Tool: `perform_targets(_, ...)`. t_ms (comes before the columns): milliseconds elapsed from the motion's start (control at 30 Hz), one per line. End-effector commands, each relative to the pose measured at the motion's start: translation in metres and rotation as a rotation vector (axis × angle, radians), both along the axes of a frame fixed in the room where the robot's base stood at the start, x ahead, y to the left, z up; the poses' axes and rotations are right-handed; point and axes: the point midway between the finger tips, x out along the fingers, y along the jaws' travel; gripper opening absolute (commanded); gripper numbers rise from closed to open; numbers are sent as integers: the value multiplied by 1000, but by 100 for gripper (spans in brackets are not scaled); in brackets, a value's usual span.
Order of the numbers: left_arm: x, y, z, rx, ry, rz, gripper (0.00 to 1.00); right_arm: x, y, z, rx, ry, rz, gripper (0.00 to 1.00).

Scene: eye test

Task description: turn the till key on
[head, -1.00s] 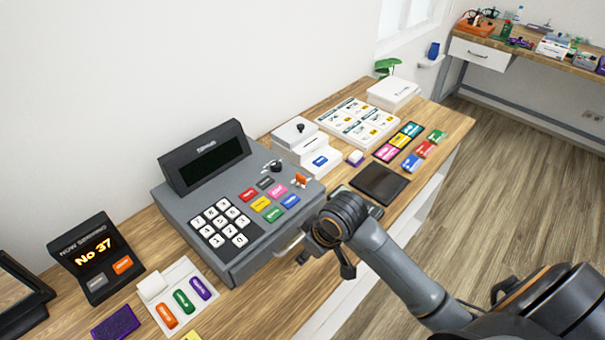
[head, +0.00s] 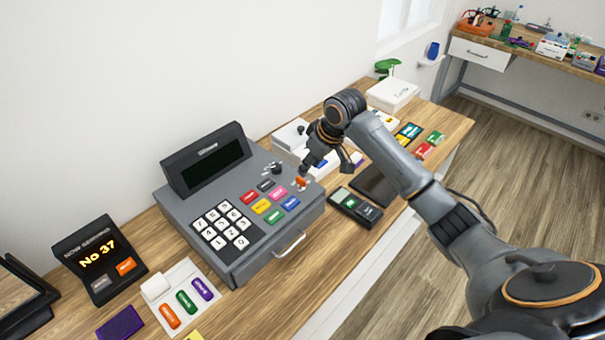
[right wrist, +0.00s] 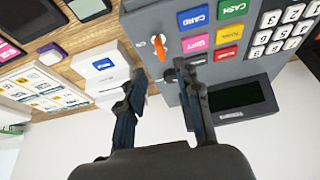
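The grey till (head: 240,262) stands on the wooden counter, its display (head: 209,166) dark. A small orange key (head: 300,183) sits in the till's top near its right edge. In the right wrist view the orange key (right wrist: 158,46) stands in a pale round lock, just beyond my fingertips and between them in the picture. My right gripper (head: 327,165) is open and empty, above the till's right edge. It also shows in the right wrist view (right wrist: 158,72), with a gap between its fingers and no contact with the key visible. My left gripper is not in view.
Coloured buttons and a white keypad lie in front. A card reader (head: 355,207) and a dark pad (head: 376,184) lie right of the till. A white box (head: 393,93) stands further back.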

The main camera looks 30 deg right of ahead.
Motion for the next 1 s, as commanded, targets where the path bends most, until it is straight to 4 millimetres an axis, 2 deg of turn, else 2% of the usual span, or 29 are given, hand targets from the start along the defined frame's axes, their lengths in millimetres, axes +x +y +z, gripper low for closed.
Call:
perform_targets(33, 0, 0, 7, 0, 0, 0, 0, 4, 2, -8, 3, 5, -1, 34)
perform_targets(200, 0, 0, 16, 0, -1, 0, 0, 16, 6, -40, 2, 3, -2, 34)
perform_targets(400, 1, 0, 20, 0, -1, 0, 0, 25, 9, -62, 0, 0, -1, 34)
perform_targets(800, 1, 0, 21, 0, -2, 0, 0, 28, 10, -70, -1, -2, 1, 34)
perform_targets(833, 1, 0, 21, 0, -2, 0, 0, 28, 10, -70, -1, -2, 1, 30)
perform_targets(967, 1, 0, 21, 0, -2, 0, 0, 28, 10, -70, 0, -2, 0, 3)
perform_targets(1000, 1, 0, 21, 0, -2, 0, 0, 28, 10, -70, 0, -2, 0, 0)
